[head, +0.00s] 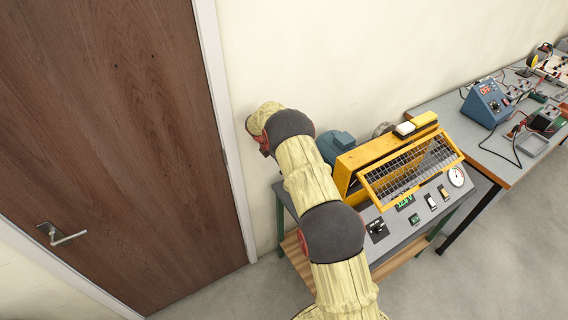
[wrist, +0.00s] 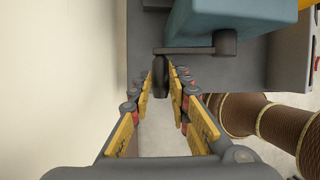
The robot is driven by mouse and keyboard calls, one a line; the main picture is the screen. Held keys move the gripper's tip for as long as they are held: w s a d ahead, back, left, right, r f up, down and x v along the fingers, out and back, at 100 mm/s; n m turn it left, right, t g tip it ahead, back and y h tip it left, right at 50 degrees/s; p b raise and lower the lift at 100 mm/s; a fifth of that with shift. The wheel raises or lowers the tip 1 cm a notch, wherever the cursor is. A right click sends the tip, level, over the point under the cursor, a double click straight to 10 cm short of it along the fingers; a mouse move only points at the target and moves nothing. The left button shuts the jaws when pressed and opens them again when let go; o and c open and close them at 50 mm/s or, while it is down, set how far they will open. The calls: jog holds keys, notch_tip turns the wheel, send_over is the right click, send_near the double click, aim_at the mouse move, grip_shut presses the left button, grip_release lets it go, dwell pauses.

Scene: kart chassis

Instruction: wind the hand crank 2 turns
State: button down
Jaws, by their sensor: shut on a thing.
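The hand crank shows in the wrist view: a flat grey crank arm (wrist: 188,50) lies sideways below a blue-green housing, with a dark handle (wrist: 160,78) at its left end. The handle points toward the camera. My gripper (wrist: 161,90) has its yellow-padded fingers on both sides of the handle and is shut on it. In the head view, the blue-green motor housing (head: 335,143) stands at the back left of the yellow machine. My arm hides the crank and my gripper there.
The yellow machine (head: 355,157) with a raised mesh guard (head: 405,170) sits on a grey bench with switches and a dial (head: 456,176). A wall is close behind. A brown door (head: 120,140) is at left. Another bench with a blue instrument (head: 486,103) is at right.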

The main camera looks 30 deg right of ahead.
jog(key=shift+w+a+f+b, duration=0.15)
jog(key=shift+w+f+b, duration=0.25)
jog(key=shift+f, duration=0.3)
jog(key=shift+w+a+f+b, duration=0.1)
jog(key=shift+w+f+b, duration=0.25)
jog(key=shift+f, duration=0.3)
jog(key=c, duration=2.3)
grip_release()
jog(key=shift+s+f, duration=0.15)
jog(key=shift+f, duration=0.35)
jog(key=shift+s+f, duration=0.15)
jog(key=shift+f, duration=0.35)
jog(key=o, duration=1.2)
jog(key=shift+s+f, duration=0.1)
jog(key=shift+c, duration=0.2)
jog(key=shift+f, duration=0.15)
jog(key=shift+c, duration=0.5)
jog(key=shift+o, duration=0.8)
jog(key=shift+w+d+f, duration=0.1)
jog(key=shift+w+f, duration=0.05)
jog(key=shift+w, duration=0.15)
jog(key=shift+s+r, duration=0.1)
jog(key=shift+r, duration=0.15)
jog(key=shift+c, duration=0.8)
